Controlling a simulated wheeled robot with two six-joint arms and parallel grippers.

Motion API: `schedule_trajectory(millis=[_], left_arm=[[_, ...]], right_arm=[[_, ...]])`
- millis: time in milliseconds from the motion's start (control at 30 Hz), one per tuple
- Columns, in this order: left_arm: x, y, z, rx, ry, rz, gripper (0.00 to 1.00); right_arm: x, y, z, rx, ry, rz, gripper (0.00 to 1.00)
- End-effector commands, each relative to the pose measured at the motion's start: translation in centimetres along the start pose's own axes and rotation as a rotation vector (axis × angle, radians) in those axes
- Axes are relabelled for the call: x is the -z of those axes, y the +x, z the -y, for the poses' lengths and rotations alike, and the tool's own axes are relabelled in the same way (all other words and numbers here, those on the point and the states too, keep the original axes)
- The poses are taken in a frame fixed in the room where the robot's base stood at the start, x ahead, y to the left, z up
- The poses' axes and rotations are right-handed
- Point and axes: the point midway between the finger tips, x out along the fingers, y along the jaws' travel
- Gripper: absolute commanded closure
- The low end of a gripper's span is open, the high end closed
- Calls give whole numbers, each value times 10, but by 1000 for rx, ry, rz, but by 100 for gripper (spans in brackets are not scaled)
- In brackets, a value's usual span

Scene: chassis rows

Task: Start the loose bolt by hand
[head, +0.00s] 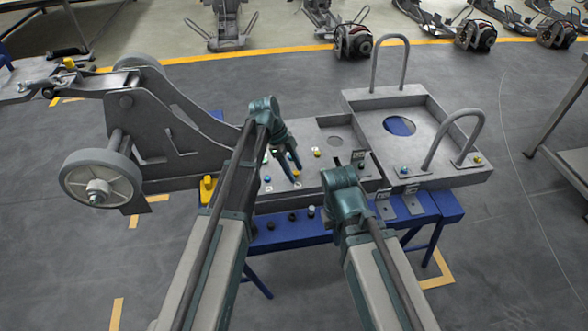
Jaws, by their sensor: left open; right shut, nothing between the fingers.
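The grey chassis plate (335,125) lies on a blue stand, with several small coloured bolt heads on it: a blue one (267,178) and a yellow one (317,152) among them. A small grey bolt-like piece (311,211) stands on the blue front rail; I cannot tell which piece is the loose bolt. My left gripper (293,170) is open, fingers pointing down over the plate's left part, with nothing seen held. My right gripper (346,190) is shut and empty near the plate's front edge, its fingers mostly hidden behind its own wrist.
A wheeled grey frame (160,140) joins the chassis at left. A grey tray (430,170) with tall hoops rises at right. A yellow piece (207,188) sits at the plate's left edge. Small dark pieces (270,225) stand on the blue rail (290,238). Floor is clear in front.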

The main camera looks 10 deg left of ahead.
Motion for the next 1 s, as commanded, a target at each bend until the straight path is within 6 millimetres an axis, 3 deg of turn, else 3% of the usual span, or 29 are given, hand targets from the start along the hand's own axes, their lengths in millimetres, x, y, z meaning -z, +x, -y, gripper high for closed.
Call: schedule_trajectory(millis=[367, 1000], left_arm=[[1, -16, 0, 0, -1, 0, 42], [3, -114, 1, 1, -1, 0, 42]], right_arm=[[-1, -15, -2, 0, 0, 0, 100], [-6, -106, -10, 0, 1, 0, 100]])
